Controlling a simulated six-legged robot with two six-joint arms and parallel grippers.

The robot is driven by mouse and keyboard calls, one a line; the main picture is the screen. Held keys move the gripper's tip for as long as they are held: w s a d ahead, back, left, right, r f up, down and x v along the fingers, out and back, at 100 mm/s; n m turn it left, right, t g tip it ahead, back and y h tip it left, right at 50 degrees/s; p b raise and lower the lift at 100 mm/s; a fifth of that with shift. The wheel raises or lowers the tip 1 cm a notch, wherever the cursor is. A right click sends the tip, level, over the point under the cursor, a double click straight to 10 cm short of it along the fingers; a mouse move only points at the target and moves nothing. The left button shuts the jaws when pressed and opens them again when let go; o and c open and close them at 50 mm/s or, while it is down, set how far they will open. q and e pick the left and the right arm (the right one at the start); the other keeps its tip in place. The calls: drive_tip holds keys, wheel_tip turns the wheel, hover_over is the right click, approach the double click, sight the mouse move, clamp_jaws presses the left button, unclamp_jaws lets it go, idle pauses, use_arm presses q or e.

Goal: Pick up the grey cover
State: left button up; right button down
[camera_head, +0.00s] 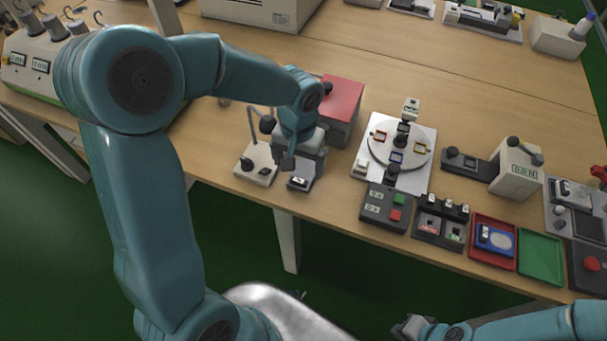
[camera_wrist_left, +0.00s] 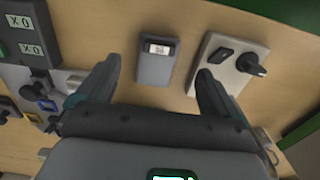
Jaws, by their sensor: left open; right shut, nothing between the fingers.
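A small grey block (camera_head: 299,184) with a white label lies near the front edge of the wooden table; it looks like the grey cover, though I cannot be sure. It also shows in the left wrist view (camera_wrist_left: 155,68), ahead of and between the fingers. My left gripper (camera_head: 303,170) is open above it and hides part of it. In the left wrist view the fingers (camera_wrist_left: 158,82) stand apart on either side, with nothing held. My right gripper (camera_head: 410,326) is shut and empty at the bottom, off the table's front edge.
A beige base with a black knob (camera_head: 257,165) stands close left of the block. A red-topped box (camera_head: 342,98) is behind. A turntable (camera_head: 399,146), a button box (camera_head: 386,208), a red tray (camera_head: 479,263) and a green tray (camera_head: 541,258) lie to the right.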

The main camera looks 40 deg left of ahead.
sight(300, 178)
use_arm(q)
wheel_tip(300, 178, down, 5)
drive_tip(key=shift+s+d+f, duration=0.1)
drive_tip(key=shift+f, duration=0.55)
drive_tip(key=c, duration=1.1)
drive_tip(key=shift+r, duration=0.1)
drive_tip(key=shift+c, duration=0.2)
